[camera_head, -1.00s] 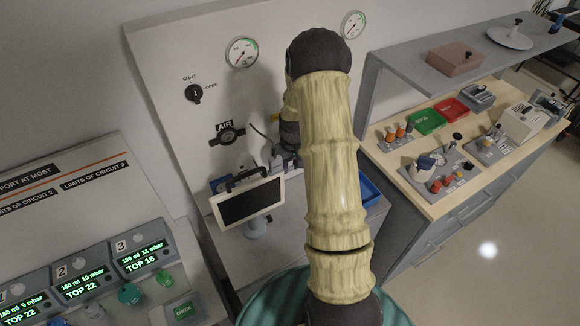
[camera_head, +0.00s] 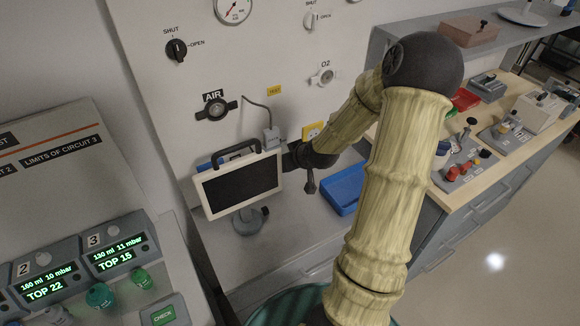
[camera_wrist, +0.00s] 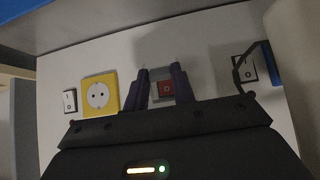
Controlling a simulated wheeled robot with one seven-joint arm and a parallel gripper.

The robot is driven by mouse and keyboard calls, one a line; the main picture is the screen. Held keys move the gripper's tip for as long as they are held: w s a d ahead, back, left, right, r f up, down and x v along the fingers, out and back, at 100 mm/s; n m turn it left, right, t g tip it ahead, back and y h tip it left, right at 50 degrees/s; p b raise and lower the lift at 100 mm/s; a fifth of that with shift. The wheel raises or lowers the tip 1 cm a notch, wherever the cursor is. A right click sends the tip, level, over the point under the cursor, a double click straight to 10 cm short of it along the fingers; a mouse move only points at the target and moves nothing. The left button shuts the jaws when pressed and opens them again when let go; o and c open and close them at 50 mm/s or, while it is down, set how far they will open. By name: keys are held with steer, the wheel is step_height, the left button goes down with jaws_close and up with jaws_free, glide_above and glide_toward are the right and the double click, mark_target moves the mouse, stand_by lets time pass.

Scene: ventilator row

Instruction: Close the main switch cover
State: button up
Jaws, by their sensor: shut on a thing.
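The main switch shows in the wrist view as a red rocker (camera_wrist: 166,90) on the pale wall panel, between my two dark fingers. A thin, see-through main switch cover (camera_wrist: 160,72) shows faintly at the fingertips; its exact angle is hard to tell. My gripper (camera_wrist: 162,76) is shut on this cover, with a finger on each side of the red rocker. In the head view my gripper is mostly hidden behind the tablet-like screen and my wrist, close to the panel, and the main switch is hidden.
The black screen (camera_head: 240,183) stands before the panel. A blue tray (camera_head: 344,188) lies right of it.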

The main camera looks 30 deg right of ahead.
steer(key=f+t+b, duration=0.1)
steer(key=b, duration=0.1)
steer(key=f+t+b, duration=0.1)
steer(key=t+b, duration=0.1)
steer(key=b, duration=0.1)
steer(key=shift+w+f, duration=0.2)
steer(key=shift+w, duration=0.1)
steer(key=t+b, duration=0.2)
steer(key=b, duration=0.2)
steer(key=w+f+t+b, duration=0.1)
steer(key=b, duration=0.2)
steer(key=w+t+b, duration=0.1)
steer(key=t+b, duration=0.1)
steer(key=b, duration=0.2)
steer(key=shift+f+t+b, duration=0.3)
steer(key=shift+f+b, duration=0.05)
steer(key=shift+f, duration=0.05)
steer(key=shift+w+r, duration=0.1)
steer(key=shift+w, duration=0.05)
steer(key=o, duration=1)
